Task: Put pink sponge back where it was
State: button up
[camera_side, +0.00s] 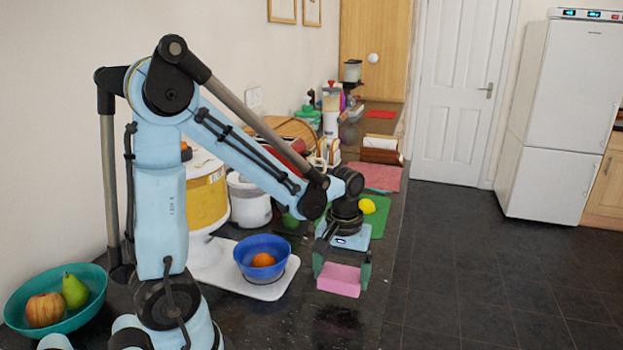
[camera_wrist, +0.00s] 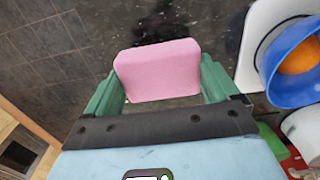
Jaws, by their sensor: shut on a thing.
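The pink sponge (camera_side: 339,280) is a soft pink block held between the green fingers of my gripper (camera_side: 342,268) in the side view. It appears a little above the dark worktop, near its right edge. In the wrist view the sponge (camera_wrist: 158,70) fills the space between the two green fingers of my gripper (camera_wrist: 160,85). The gripper is shut on it. The exact gap under the sponge cannot be told.
A blue bowl (camera_side: 262,248) with an orange (camera_side: 263,260) stands on a white board (camera_side: 268,291) left of the sponge. A teal bowl (camera_side: 60,310) of fruit is at the front left. Dark worktop (camera_side: 300,325) in front is clear.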

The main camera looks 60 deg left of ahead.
aim_at(341, 287)
jog(key=shift+f, duration=2.05)
jog(key=shift+f, duration=0.1)
jog(key=o, duration=0.7)
notch_tip(341, 287, up, 12)
jog(key=shift+r, duration=0.1)
jog(key=shift+s+d+r+m+t, duration=0.15)
jog(key=shift+d+r+m+t, duration=0.05)
jog(key=shift+d+m+t, duration=0.25)
jog(key=d+m+t, duration=0.1)
jog(key=m+t, duration=0.1)
jog(key=s+d+m+t, duration=0.1)
jog(key=d+m+t, duration=0.1)
jog(key=m, duration=0.1)
jog(key=d+m+t, duration=0.2)
jog(key=m, duration=0.1)
jog(key=shift+s+d+r, duration=0.25)
jog(key=shift+s+r, duration=0.05)
jog(key=shift+r, duration=0.05)
